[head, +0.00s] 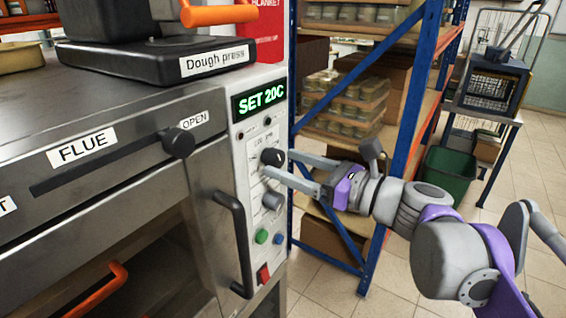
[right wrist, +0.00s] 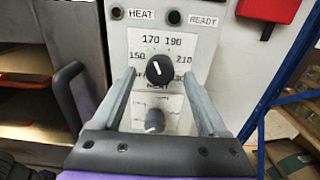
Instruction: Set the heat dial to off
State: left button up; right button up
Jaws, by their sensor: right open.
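The heat dial (right wrist: 160,69) is a round black knob with a white mark, below the HEAT label on the white control panel. Numbers from 150 to 210 show around it; the lower labels are partly covered by my fingers. Its mark appears to point up and to the left. It also shows in the head view (head: 272,157). My right gripper (head: 281,164) is open at the panel, and in the right wrist view its fingers (right wrist: 158,76) stand on either side of the dial with gaps. I cannot tell any contact. My left gripper is not in view.
A grey knob (head: 271,200), green and blue buttons and a red switch (head: 263,274) sit below. A black door handle (head: 236,243) stands out left of the panel. Blue-framed shelving (head: 404,108) stands right.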

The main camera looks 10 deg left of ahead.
jog(key=shift+x, duration=0.85)
grip_shut()
